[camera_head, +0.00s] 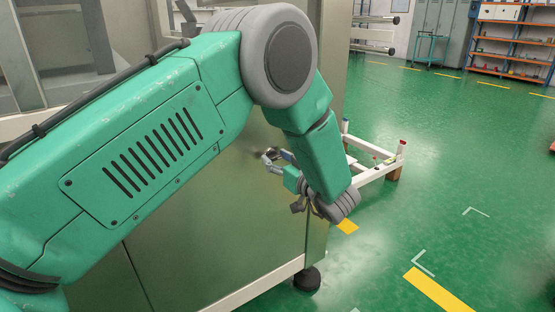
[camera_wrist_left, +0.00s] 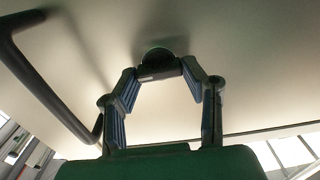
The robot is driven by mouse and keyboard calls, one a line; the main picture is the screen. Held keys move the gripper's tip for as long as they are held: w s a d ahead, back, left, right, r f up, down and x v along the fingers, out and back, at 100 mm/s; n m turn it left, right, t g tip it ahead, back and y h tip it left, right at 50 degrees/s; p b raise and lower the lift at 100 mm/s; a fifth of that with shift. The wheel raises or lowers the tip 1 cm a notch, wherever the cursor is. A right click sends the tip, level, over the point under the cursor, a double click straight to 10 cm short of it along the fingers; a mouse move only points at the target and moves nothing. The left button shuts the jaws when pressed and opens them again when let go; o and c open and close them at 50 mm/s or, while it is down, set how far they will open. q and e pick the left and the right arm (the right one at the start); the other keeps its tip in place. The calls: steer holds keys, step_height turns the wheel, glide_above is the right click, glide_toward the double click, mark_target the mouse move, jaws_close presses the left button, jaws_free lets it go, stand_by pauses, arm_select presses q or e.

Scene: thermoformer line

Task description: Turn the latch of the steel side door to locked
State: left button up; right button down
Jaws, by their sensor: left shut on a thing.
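The steel side door (camera_head: 215,215) is a flat brushed panel on the side of the machine, and it also shows as a pale surface in the left wrist view (camera_wrist_left: 205,35). The latch (camera_wrist_left: 158,54) is a small dark round knob on that panel. My left gripper (camera_wrist_left: 161,72) is shut on the latch, one fingertip on each side. In the head view the same gripper (camera_head: 276,157) is at the door face, and its fingers mostly cover the latch. I cannot tell which way the latch is turned. My right gripper is not in view.
A dark bar handle (camera_wrist_left: 45,90) stands out from the door, left of my gripper in the wrist view. A low white frame (camera_head: 377,168) stands on the floor beyond the machine's corner. Open green floor (camera_head: 420,210) lies to the right, with shelves (camera_head: 512,45) far behind.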

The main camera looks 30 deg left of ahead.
arm_select(q)
steer(key=n+p, duration=0.1)
steer(key=n, duration=0.2)
steer(key=shift+n, duration=0.4)
steer(key=n+p, duration=0.1)
steer(key=n, duration=0.3)
steer(key=shift+f, duration=0.1)
steer(key=n, duration=0.5)
steer(key=shift+s+a+f, duration=0.1)
steer(key=shift+s, duration=0.05)
steer(key=n+b, duration=0.1)
steer(key=n, duration=0.3)
steer(key=shift+f+n, duration=0.1)
steer(key=shift+n, duration=0.2)
steer(key=o, duration=1.2)
steer(key=shift+f, duration=0.1)
steer(key=shift+c, duration=0.2)
